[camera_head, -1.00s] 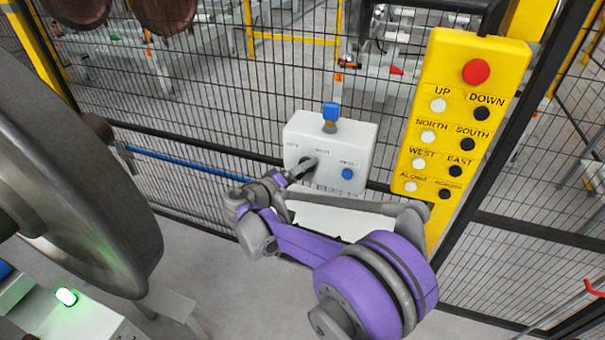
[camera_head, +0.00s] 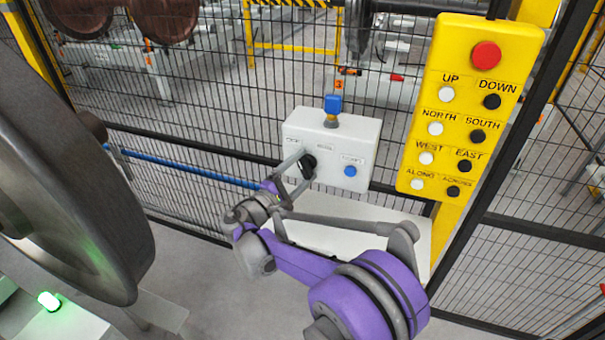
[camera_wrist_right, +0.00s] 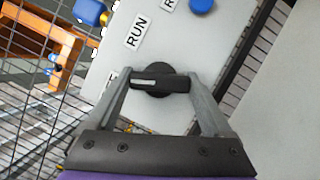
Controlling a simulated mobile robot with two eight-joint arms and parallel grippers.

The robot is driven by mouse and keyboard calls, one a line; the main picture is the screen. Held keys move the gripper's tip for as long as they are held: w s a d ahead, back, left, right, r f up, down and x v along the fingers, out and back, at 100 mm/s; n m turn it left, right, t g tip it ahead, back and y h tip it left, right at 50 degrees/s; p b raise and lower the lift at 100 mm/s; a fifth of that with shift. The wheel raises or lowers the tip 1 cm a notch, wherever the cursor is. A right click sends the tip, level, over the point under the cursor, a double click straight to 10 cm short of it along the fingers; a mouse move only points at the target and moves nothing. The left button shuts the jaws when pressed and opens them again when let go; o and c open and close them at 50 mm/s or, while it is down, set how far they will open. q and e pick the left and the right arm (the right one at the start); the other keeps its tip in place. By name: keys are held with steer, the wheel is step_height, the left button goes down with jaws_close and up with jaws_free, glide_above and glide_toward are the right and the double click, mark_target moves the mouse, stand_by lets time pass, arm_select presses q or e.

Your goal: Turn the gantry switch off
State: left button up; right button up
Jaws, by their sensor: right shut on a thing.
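The gantry switch is a black rotary knob (camera_head: 308,166) on the front of a white control box (camera_head: 345,135) mounted at the mesh fence. In the right wrist view the knob (camera_wrist_right: 160,92) has a bar handle with a white mark toward its left end. A RUN label (camera_wrist_right: 137,32) is above and left of it. A small label, seemingly OFF, is at the box's upper left in the head view. My right gripper (camera_head: 297,168) is shut on the knob's bar, one finger at each end; it fills the lower wrist view (camera_wrist_right: 161,84). My left gripper is not in view.
The box has a blue button (camera_head: 350,171) and a blue-topped part (camera_head: 333,104). A yellow button panel (camera_head: 470,110) with a red button stands to the right. A white shelf (camera_head: 350,225) is below the box. A large metal wheel (camera_head: 70,180) fills the left.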

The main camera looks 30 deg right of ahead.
steer(key=shift+f+n+t+h+b, duration=0.15)
steer(key=shift+n+t+b, duration=0.35)
steer(key=shift+n, duration=0.8)
steer(key=shift+r+n+t+h+b, duration=0.1)
steer(key=shift+n+t+h+b, duration=0.25)
steer(key=shift+n, duration=0.95)
steer(key=shift+t, duration=0.25)
steer(key=o, duration=1.1)
steer(key=shift+o, duration=0.2)
steer(key=v, duration=1.1)
steer(key=shift+b, duration=0.35)
